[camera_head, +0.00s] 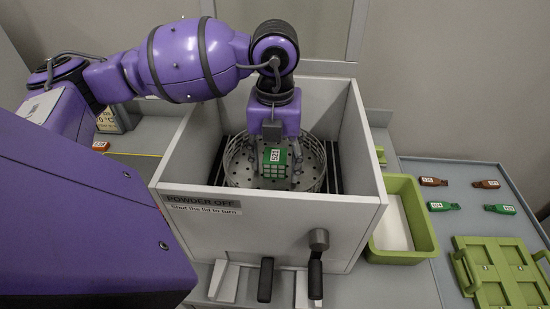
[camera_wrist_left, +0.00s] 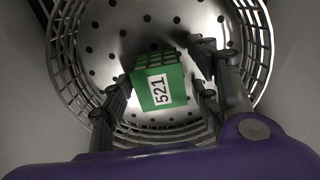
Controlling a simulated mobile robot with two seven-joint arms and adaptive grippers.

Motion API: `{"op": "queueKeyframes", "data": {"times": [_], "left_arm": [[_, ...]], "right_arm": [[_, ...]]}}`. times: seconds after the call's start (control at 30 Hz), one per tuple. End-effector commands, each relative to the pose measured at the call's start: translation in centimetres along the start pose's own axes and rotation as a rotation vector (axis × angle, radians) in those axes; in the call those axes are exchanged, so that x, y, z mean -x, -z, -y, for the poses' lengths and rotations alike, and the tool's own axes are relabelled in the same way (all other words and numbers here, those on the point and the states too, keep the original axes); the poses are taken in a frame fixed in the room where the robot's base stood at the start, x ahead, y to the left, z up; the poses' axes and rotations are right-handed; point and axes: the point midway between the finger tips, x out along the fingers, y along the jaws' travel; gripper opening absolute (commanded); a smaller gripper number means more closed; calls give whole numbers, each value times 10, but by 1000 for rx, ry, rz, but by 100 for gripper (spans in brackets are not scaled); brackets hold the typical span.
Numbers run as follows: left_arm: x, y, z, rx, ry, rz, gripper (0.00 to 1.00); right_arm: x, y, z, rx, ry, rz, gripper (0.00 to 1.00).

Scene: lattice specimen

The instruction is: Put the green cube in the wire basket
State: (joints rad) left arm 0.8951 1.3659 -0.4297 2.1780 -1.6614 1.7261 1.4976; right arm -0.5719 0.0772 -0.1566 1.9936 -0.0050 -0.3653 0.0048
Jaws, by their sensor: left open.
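The green cube (camera_head: 275,161) is a lattice block with a white label, "521" in the wrist view (camera_wrist_left: 160,86). It is inside the round metal wire basket (camera_head: 234,172), seemingly on its perforated floor. The basket's slotted wall also shows in the wrist view (camera_wrist_left: 254,42). My left gripper (camera_head: 275,152) reaches down into the basket from above. It is open, with one finger on each side of the cube and small gaps showing in the wrist view (camera_wrist_left: 160,88). The cube's underside is hidden. My right gripper is not in view.
The basket stands inside a grey open-topped box (camera_head: 255,229) with high walls around my gripper. A green tray (camera_head: 427,234) is right of it.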

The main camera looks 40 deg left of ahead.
Motion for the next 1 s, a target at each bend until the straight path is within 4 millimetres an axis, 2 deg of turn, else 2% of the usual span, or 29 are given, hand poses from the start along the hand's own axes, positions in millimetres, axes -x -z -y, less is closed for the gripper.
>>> {"op": "queueKeyframes", "data": {"times": [0.13, 0.27, 0.5, 0.7, 0.83, 1.0], "left_arm": [[5, 0, 0, 0, 1, 2, 56], [20, -1, 0, 0, 2, 5, 56], [73, -1, 1, 0, 4, 5, 56], [108, -1, 0, 1, 2, 2, 56], [120, -1, 0, 0, 0, 0, 56], [124, 0, 0, 0, 0, -1, 56]], "right_arm": [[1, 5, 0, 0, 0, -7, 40], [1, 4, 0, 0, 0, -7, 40], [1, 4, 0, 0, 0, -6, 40], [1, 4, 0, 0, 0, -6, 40], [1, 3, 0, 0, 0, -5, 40], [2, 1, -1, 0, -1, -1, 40]]}}
